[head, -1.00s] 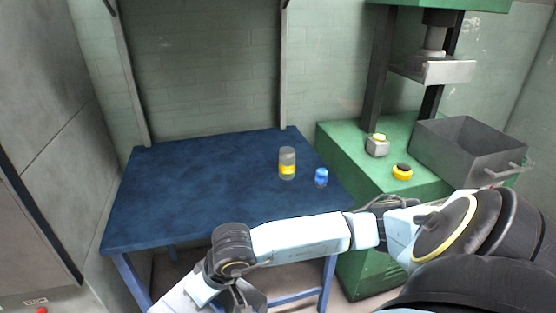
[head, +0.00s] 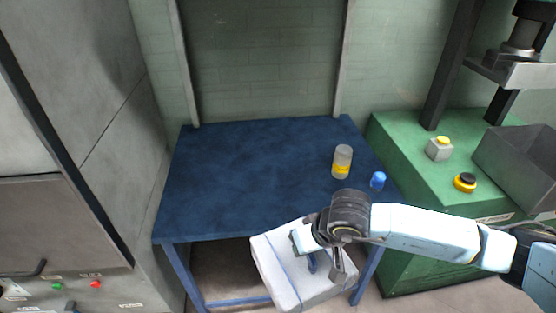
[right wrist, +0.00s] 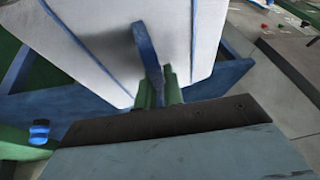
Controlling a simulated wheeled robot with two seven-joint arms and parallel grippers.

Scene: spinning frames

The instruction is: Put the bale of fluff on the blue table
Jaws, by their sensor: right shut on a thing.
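The bale of fluff (head: 276,267) is a white block with blue straps, and it hangs tilted in front of the near edge of the blue table (head: 235,180). My right gripper (head: 325,268) is shut on the bale at a blue strap or handle. In the right wrist view the white bale (right wrist: 95,35) fills the upper middle, and the blue handle (right wrist: 147,50) runs into the jaws. The fingertips are partly hidden there. The left gripper is not in view.
A jar with a yellow band (head: 342,162) and a small blue-capped item (head: 377,181) stand on the table's right side. The table's left and middle are clear. A green press (head: 420,150) stands at right, and a grey cabinet (head: 75,100) at left.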

